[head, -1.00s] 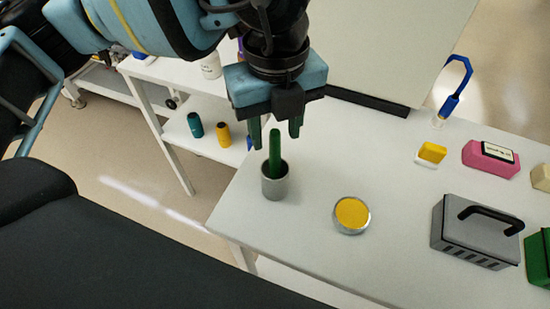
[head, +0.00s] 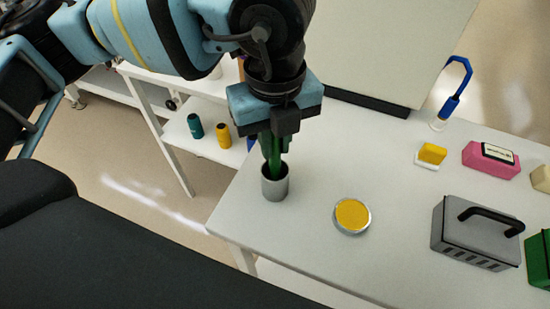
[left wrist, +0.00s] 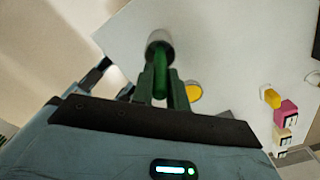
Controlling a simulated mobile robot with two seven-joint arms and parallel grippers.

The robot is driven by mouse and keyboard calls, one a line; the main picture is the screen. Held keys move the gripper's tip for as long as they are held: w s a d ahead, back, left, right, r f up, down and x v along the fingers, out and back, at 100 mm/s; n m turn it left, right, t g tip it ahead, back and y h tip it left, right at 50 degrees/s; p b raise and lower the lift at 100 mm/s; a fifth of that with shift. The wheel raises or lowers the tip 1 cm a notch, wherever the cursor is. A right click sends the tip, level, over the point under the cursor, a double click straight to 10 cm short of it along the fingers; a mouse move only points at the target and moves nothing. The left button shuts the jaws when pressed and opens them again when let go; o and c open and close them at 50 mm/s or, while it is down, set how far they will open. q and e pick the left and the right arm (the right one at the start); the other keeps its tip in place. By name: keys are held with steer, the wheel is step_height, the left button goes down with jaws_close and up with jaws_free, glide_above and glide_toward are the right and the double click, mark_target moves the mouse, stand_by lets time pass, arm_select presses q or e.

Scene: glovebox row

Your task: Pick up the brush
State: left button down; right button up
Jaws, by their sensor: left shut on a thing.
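The brush (head: 275,171) shows as a green upright handle in a grey cup (head: 275,188) near the left edge of the white table. Its lower end is hidden inside the cup. My left gripper (head: 276,150) points down over the cup and is shut on the handle's upper part. In the left wrist view, the green handle (left wrist: 160,68) lies between the fingers (left wrist: 160,88) and runs into the cup (left wrist: 158,40). My right gripper is not in view.
A round dish with yellow contents (head: 352,215) stands right of the cup. Farther right are a grey box with a black handle (head: 476,235), a yellow block (head: 432,153), a pink block (head: 490,159) and a blue hooked item (head: 449,105). A pale panel (head: 400,45) stands behind.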

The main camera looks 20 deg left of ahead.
arm_select(q)
steer(key=shift+r, duration=0.15)
step_height(320, 180, up, 10)
steer(key=shift+f, duration=0.1)
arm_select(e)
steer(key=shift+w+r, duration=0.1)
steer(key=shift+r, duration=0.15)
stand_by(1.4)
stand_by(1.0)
